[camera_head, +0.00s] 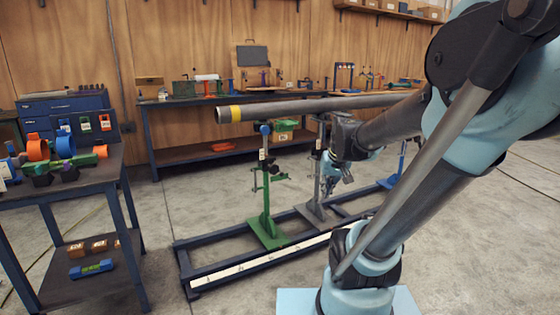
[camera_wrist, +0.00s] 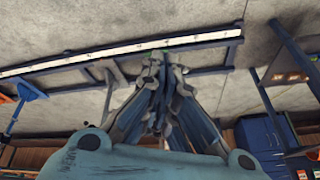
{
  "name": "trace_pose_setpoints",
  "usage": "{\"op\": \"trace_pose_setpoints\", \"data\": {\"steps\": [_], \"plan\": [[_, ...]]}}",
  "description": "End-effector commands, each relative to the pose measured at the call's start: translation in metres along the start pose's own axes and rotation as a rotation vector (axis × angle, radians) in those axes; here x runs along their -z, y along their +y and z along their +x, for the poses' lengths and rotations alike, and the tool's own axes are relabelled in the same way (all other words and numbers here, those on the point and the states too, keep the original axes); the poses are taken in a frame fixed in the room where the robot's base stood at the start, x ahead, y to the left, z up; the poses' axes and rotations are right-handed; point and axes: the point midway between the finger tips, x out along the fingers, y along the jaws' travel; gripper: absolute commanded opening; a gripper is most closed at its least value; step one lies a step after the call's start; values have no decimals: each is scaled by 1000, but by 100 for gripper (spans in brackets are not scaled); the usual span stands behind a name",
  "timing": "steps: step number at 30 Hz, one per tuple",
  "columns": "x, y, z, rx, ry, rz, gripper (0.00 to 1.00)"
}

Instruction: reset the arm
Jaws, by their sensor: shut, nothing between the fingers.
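My arm reaches forward from the right in the head view. My gripper (camera_head: 344,186) hangs below the pipe, in front of the grey stand. It is shut and empty, and its fingers come together in the wrist view (camera_wrist: 158,62). The green stand (camera_head: 268,205) holds the pipe near that end. The grey stand (camera_head: 319,170) and a blue stand (camera_head: 402,160) stand farther right.
A dark blue rail frame (camera_head: 185,262) with a white scale strip (camera_head: 262,260) lies on the floor under the stands. A cart (camera_head: 125,190) with orange clamps (camera_head: 66,147) stands at left. A workbench (camera_head: 150,130) lines the back wall. Open floor lies between cart and frame.

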Motion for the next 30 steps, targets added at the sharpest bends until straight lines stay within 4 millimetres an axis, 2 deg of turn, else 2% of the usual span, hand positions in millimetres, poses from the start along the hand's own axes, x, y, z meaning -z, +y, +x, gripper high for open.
{"op": "trace_pose_setpoints", "data": {"steps": [1, 9, 15, 21, 30], "plan": [[-16, 2, -2, -10, -15, 1, 0], [-92, 14, -5, -66, -100, 14, 0], [-139, 22, -3, -103, -154, 26, 0], [-160, 26, -1, -122, -179, 31, 0], [-161, 27, -1, -124, -182, 32, 0]]}}
